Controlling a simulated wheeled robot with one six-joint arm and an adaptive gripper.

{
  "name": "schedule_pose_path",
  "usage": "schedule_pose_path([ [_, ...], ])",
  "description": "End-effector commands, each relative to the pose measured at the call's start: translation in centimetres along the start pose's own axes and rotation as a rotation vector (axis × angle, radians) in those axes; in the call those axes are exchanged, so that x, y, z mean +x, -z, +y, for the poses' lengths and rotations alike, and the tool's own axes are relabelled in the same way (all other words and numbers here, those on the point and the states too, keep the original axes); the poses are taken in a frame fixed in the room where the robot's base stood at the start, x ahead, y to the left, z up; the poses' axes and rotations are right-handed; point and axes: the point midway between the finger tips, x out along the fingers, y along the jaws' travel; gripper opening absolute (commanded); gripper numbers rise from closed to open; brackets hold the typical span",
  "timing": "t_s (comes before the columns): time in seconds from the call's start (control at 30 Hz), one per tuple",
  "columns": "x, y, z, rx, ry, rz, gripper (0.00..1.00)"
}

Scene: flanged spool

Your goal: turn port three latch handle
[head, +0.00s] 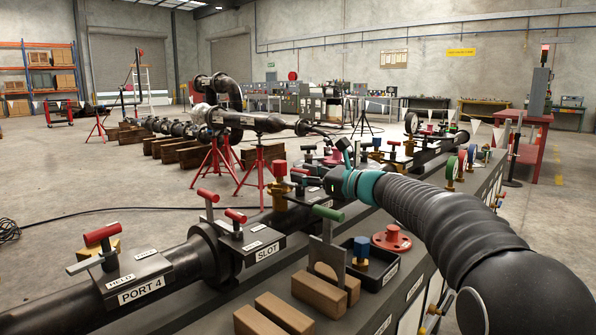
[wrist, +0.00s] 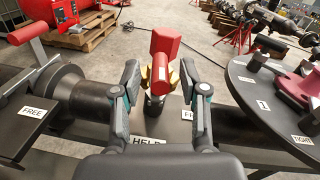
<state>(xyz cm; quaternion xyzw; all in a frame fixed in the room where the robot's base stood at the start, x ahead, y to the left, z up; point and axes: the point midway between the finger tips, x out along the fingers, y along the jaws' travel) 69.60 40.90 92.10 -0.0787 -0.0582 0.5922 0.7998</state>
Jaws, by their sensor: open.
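A red latch handle (wrist: 161,68) on a dark post stands in the middle of the wrist view, with brass-coloured parts behind it. My gripper (wrist: 159,75) is open, with one finger on each side of the handle. Gaps show between the fingers and the handle, and it is not gripped. A HELD label (wrist: 147,142) lies in front of the post, and a FREE label (wrist: 187,115) lies to its right. No port number is readable there.
In the wrist view, another red handle (wrist: 30,28) is at left and a dark round plate (wrist: 262,90) at right. In the head view, the PORT 4 latch (head: 101,236), SLOT block (head: 250,240) and wooden blocks (head: 283,312) stand in front.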

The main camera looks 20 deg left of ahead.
Motion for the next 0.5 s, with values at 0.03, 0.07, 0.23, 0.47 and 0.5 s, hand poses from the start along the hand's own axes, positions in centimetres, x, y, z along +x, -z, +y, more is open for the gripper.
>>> schedule_pose_path([
  [0.03, 0.7, -0.1, 0.0, 0.0, -0.001, 0.0, 0.43],
  [0.07, 1.0, 0.0, 0.0, 0.001, -0.001, 0.0, 0.43],
  [0.23, 2.2, 0.0, 0.0, 0.001, 0.0, 0.0, 0.43],
  [0.47, 2.4, 0.0, 0.0, 0.0, 0.001, 0.0, 0.43],
  [0.5, 2.4, 0.0, 0.0, 0.0, 0.001, 0.0, 0.43],
])
